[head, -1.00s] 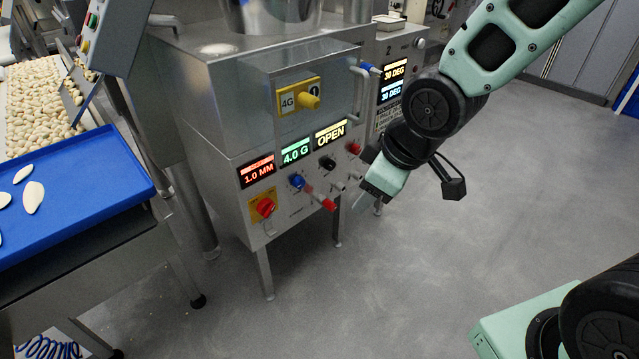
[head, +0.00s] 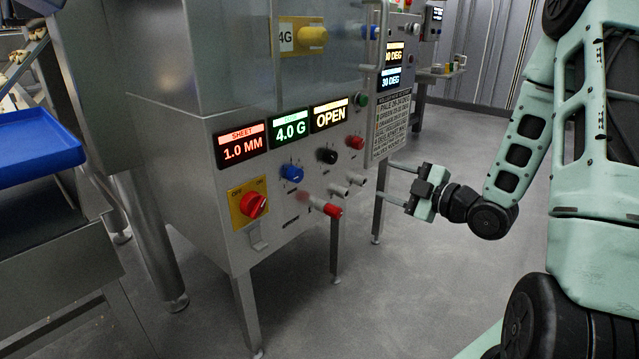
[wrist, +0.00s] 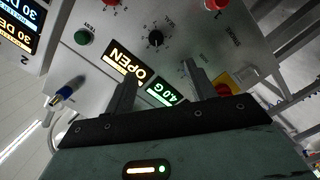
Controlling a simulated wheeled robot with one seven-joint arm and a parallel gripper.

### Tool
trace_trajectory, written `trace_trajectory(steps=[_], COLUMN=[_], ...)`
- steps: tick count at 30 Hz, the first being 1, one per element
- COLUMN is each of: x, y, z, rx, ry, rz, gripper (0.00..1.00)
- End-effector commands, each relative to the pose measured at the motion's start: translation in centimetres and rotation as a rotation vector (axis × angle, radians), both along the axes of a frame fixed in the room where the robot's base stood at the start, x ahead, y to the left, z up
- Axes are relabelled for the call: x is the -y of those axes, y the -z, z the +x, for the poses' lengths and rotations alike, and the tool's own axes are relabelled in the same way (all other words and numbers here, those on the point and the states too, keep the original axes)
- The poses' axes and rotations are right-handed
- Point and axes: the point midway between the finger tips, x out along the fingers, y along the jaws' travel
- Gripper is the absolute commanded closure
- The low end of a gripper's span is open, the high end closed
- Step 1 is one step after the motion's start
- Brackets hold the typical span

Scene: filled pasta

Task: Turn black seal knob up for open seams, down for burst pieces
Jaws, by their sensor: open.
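In the wrist view the black knob (wrist: 155,38) is ahead of the fingers, and the "OPEN" display (wrist: 126,62) reads upside down. My gripper (head: 386,182) is open and empty, with its fingers pointing at the machine from the right, apart from the knob. Its two fingers (wrist: 160,75) stand spread in the wrist view. The knob's exact pointer direction is too small to tell. No pasta pieces are clearly visible close up.
Beside the black knob are a blue knob (head: 291,173), a red knob (head: 355,142) and a green button (head: 361,99). A red-tipped lever (head: 327,208) and metal stubs stick out below. A red switch (head: 253,205) is lower left. A blue tray (head: 40,145) is at left.

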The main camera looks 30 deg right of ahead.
Motion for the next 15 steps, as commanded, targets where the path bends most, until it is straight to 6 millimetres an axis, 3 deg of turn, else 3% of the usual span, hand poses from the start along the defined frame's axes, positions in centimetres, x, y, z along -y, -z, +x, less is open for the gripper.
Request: trace_trajectory(steps=[1, 7, 15], x=[0.6, 1.0, -0.4], y=[0.9, 0.6, 0.7], z=[-0.4, -0.2, 4.3], rx=[0.025, 0.066, 0.065], ry=[0.008, 0.011, 0.007], rz=[0.001, -0.002, -0.002], gripper=[0.45, 0.45, 0.45])
